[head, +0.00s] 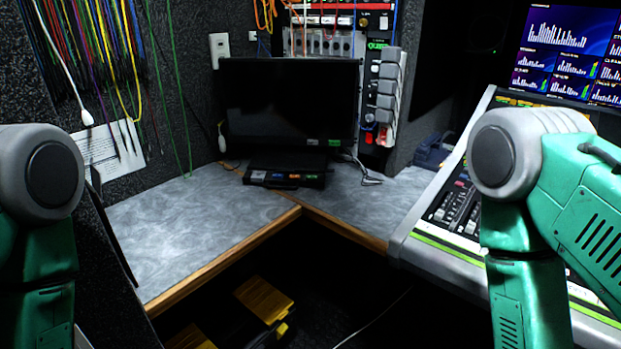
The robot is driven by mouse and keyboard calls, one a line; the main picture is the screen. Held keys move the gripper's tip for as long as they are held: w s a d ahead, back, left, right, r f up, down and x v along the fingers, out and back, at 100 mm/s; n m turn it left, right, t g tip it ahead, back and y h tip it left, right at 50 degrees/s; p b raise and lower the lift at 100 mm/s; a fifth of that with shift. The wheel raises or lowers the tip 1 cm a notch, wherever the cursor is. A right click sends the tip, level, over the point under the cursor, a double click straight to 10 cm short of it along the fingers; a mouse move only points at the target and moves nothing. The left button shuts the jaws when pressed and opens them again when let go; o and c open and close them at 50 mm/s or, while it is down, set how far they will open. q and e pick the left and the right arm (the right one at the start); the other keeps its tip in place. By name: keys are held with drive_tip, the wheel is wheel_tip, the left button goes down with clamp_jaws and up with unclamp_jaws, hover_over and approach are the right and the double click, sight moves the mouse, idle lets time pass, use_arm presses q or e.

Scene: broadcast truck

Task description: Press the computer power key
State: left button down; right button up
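A black monitor with a dark screen (288,103) stands at the back of the grey corner desk. A low black box (287,172) with small coloured labels or keys along its front sits under the monitor; it may be the computer, but I cannot make out a power key. My green and grey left arm comes in at the left edge and my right arm at the right. Both arms hang down out of the picture, and neither gripper shows.
The grey desk top (195,222) is mostly clear. A mixing console (462,205) with a lit screen (568,48) stands at the right. Coloured cables (90,45) hang on the left wall. Yellow-topped cases (264,299) lie on the dark floor below the desk's wooden edge.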

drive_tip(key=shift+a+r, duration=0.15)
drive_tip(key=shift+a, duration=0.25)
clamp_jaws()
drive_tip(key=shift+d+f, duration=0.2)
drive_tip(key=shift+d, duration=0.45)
